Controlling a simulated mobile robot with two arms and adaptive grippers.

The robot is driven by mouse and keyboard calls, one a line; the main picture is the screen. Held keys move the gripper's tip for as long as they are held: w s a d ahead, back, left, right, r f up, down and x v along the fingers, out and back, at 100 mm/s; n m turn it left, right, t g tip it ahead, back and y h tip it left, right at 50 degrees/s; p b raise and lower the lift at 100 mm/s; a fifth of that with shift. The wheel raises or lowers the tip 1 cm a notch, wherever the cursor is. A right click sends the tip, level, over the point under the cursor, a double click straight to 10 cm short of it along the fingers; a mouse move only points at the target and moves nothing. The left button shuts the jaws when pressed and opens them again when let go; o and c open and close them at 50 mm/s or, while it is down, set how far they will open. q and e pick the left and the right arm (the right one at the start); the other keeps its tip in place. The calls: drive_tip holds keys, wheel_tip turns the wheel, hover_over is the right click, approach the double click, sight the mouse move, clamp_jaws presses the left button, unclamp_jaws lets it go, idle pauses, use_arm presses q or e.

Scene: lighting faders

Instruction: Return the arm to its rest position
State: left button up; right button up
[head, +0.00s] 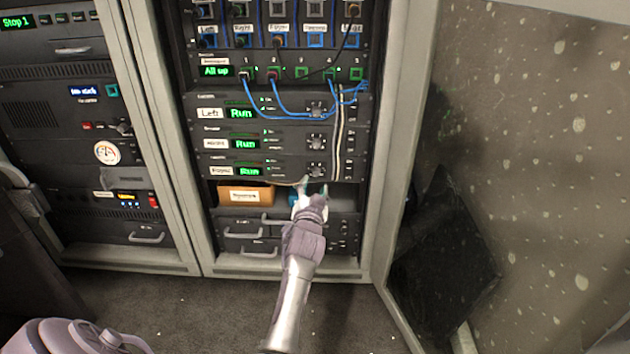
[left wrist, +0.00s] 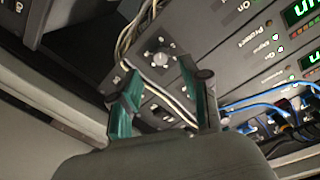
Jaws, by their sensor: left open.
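My left gripper (head: 305,195) reaches in from the bottom middle of the head view, in front of the lower part of the middle equipment rack (head: 190,165). It overlaps the shelf opening below the Run units. In the left wrist view its two green fingers (left wrist: 166,80) stand apart with nothing held between them. Behind them is a dark panel with a round knob (left wrist: 160,58) and a bundle of pale cables. I cannot tell whether a finger touches the panel or the cables. My right gripper does not show.
An orange-brown box (head: 245,195) sits in the shelf opening left of my gripper. Blue cables (head: 300,114) hang across the rack front above. A second rack (head: 65,130) stands at left, and a dark panel (head: 445,265) leans at right. The carpet (head: 190,305) in front looks clear.

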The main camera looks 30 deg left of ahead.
use_arm(q)
drive_tip(key=shift+v, duration=1.2)
